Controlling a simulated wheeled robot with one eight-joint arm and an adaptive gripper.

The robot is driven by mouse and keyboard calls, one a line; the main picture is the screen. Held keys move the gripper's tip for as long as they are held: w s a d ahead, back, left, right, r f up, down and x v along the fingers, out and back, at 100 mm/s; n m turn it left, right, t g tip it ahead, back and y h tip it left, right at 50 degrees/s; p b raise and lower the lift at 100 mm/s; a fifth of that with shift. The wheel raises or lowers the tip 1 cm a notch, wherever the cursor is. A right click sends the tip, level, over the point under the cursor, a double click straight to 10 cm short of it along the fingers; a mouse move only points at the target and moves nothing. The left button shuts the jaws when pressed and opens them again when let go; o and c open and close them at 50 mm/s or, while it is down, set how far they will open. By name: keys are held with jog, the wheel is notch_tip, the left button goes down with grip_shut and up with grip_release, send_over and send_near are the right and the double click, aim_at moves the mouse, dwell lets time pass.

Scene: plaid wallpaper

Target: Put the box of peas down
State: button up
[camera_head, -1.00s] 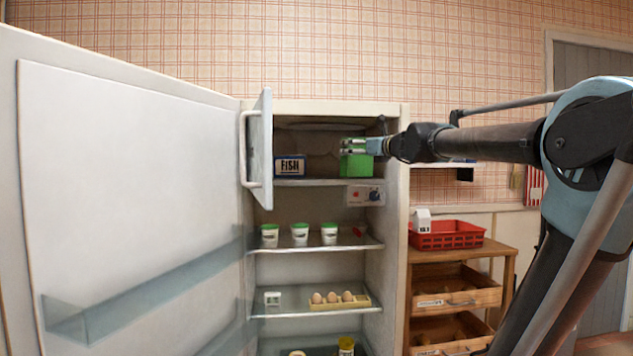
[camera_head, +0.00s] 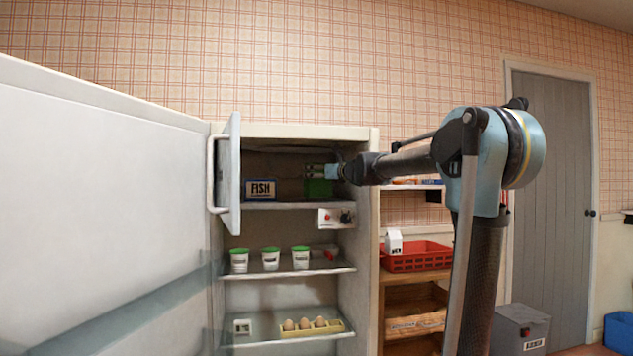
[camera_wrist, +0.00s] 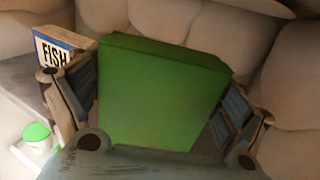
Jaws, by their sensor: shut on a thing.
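The green box of peas (camera_head: 318,188) is in the top compartment of the open fridge, at its right side. It fills the middle of the wrist view (camera_wrist: 160,95), between my two gripper fingers. My gripper (camera_head: 316,171) reaches in from the right and is shut on the box. The box's lower edge is close to the compartment floor (camera_head: 275,205); I cannot tell whether it touches. In the wrist view, the box's underside is hidden by my gripper.
A fish box (camera_head: 261,190) stands left of the peas. The small compartment door (camera_head: 229,175) is open at the left. White tubs (camera_head: 270,259) and eggs (camera_head: 304,324) sit on lower shelves. A red basket (camera_head: 415,258) is right of the fridge.

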jog(key=shift+w+a, duration=0.15)
jog(key=shift+w, duration=0.45)
jog(key=w, duration=0.1)
jog(key=w+f, duration=0.1)
jog(key=w+a, duration=0.1)
jog(key=shift+f, duration=0.25)
jog(key=o, duration=1.1)
jog(key=shift+f, duration=0.1)
jog(key=shift+c, duration=0.2)
jog(key=shift+d, duration=0.1)
